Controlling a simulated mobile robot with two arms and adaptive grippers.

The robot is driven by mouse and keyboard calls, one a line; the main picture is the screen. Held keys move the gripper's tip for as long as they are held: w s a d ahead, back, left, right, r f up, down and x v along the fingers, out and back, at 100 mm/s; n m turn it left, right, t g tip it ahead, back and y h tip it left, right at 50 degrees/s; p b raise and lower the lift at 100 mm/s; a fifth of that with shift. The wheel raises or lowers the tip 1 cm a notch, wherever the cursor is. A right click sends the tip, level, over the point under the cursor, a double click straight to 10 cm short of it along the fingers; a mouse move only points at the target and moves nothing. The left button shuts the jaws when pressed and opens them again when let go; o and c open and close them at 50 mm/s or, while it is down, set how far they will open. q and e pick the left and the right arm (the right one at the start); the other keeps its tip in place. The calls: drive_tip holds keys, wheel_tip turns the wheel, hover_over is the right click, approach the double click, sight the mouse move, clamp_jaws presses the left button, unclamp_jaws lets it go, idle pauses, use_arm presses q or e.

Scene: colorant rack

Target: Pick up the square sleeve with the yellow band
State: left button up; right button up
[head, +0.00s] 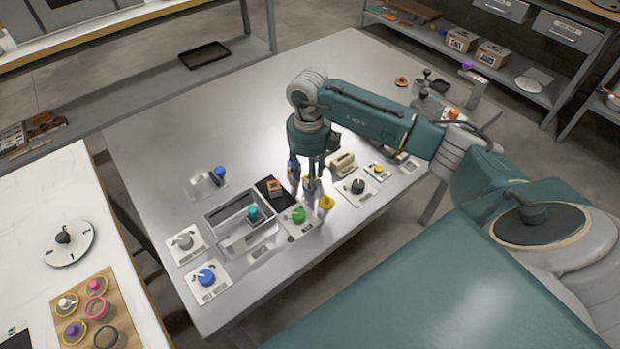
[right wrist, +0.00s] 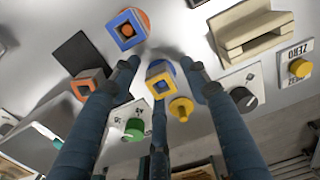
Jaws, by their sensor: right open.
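The square sleeve with the yellow band (right wrist: 161,77) stands on the grey metal table, its square opening facing up in the right wrist view. In the head view this sleeve (head: 308,185) is partly hidden behind my fingers. My right gripper (right wrist: 160,68) is open and points down over it, with fingers on both sides and one nearer the camera. I cannot tell whether any finger touches it. In the head view the right gripper (head: 312,176) hangs just above the sleeve. My left gripper is not in view.
A blue and orange square sleeve (right wrist: 127,30) stands close by. Another orange-topped sleeve (head: 274,187) is by a black pad. A yellow knob (head: 327,203), green knob (head: 298,215), dark knob (head: 358,186) and beige block (head: 342,164) crowd around. The table's far left is clear.

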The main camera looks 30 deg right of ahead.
drive_tip(key=c, duration=0.8)
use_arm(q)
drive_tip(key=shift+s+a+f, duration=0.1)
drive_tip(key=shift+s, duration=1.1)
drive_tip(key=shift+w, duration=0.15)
use_arm(e)
drive_tip(key=shift+r, duration=0.2)
